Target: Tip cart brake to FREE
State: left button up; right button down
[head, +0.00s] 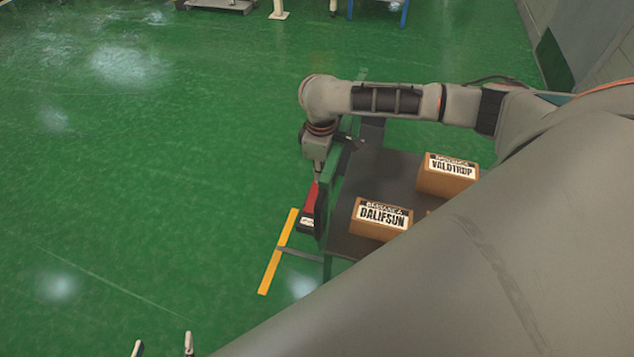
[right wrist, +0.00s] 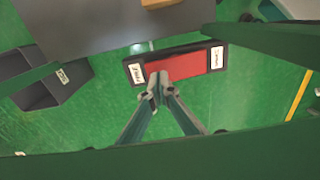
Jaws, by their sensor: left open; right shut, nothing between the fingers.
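The cart brake is a red and black rocker pedal (right wrist: 180,67) with a white label at each end; the lettering is too small to read surely. It also shows in the head view (head: 311,197), low at the cart's left side, and I cannot tell which end is down. My right gripper (right wrist: 158,84) is shut and empty, its fingertips over the pedal's near edge, left of its middle; contact is unclear. The cart (head: 345,243) has a dark deck and green frame. My left gripper (head: 163,346) is open and empty over the floor at the bottom left.
Cardboard boxes marked VALOTRUP (head: 447,175) and DALIFSUN (head: 381,219) sit on the deck. A yellow floor stripe (head: 278,252) lies beside the pedal. A grey bin (right wrist: 55,87) shows left in the wrist view. The green floor to the left is clear.

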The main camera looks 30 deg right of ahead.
jog(key=shift+f, duration=0.2)
jog(key=shift+r, duration=0.1)
jog(key=shift+r+p, duration=0.65)
jog(key=shift+p, duration=0.55)
jog(key=r+p, duration=0.1)
jog(key=p, duration=0.2)
jog(key=shift+r, duration=0.7)
jog(key=shift+r+p, duration=0.5)
jog(key=shift+r, duration=0.3)
pick_arm(q)
jog(key=a+r, duration=0.1)
jog(key=s+a+r, duration=0.1)
jog(key=r, duration=0.1)
jog(key=shift+s+y, duration=0.15)
jog(key=shift+y, duration=0.25)
pick_arm(e)
jog(key=shift+r, duration=0.8)
